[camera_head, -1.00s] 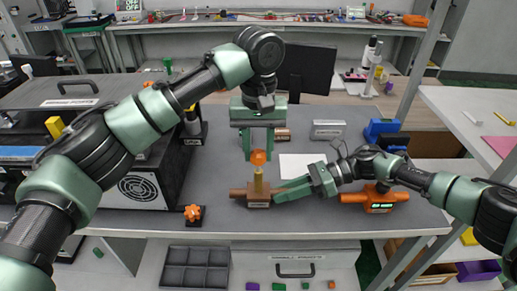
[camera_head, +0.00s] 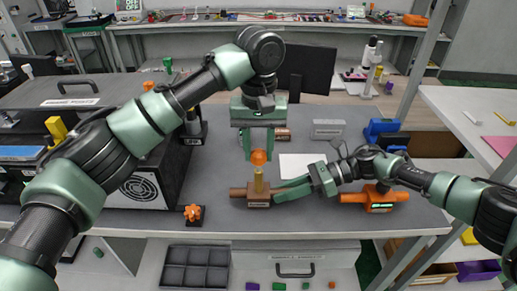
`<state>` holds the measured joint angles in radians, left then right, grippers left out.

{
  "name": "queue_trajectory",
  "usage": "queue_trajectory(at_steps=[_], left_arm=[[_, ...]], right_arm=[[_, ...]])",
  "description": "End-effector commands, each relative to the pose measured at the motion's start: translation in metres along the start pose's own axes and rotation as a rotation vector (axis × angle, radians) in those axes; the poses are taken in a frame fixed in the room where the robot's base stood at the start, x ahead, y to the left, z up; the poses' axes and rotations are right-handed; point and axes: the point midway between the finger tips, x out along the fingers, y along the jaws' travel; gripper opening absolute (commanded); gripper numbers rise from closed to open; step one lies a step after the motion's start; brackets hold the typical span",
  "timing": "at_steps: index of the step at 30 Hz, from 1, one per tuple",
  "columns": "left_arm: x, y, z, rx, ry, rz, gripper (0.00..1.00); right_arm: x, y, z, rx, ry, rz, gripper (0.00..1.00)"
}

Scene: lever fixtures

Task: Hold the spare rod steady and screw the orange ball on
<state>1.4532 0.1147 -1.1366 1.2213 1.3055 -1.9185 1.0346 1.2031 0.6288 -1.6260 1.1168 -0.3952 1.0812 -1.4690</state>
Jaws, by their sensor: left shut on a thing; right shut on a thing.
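The orange ball (camera_head: 259,157) is between the fingers of my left gripper (camera_head: 258,152), which points straight down and is shut on it. The spare rod (camera_head: 259,182) is a short brass-coloured upright just under the ball. It stands in a brown block (camera_head: 258,200) with a stub on its left side. Whether the ball touches the rod's top is hard to tell. My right gripper (camera_head: 275,191) comes in low from the right and is shut at the rod and its block. Its fingertips are partly hidden there.
An orange knob on a dark base (camera_head: 193,213) stands to the left. An orange device with a green display (camera_head: 379,204) lies to the right under my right arm. A white sheet (camera_head: 300,165) lies behind. A dark vented box (camera_head: 140,188) takes up the left side.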

Motion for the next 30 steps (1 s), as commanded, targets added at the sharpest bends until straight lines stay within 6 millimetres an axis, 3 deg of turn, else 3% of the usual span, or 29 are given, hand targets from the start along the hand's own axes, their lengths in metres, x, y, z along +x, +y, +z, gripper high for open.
queue_trajectory(at_steps=[30], left_arm=[[0.021,0.0,0.0,-0.001,0.0,0.0,0.0]], right_arm=[[0.0,0.0,0.0,0.0,0.0,0.0,0.0]])
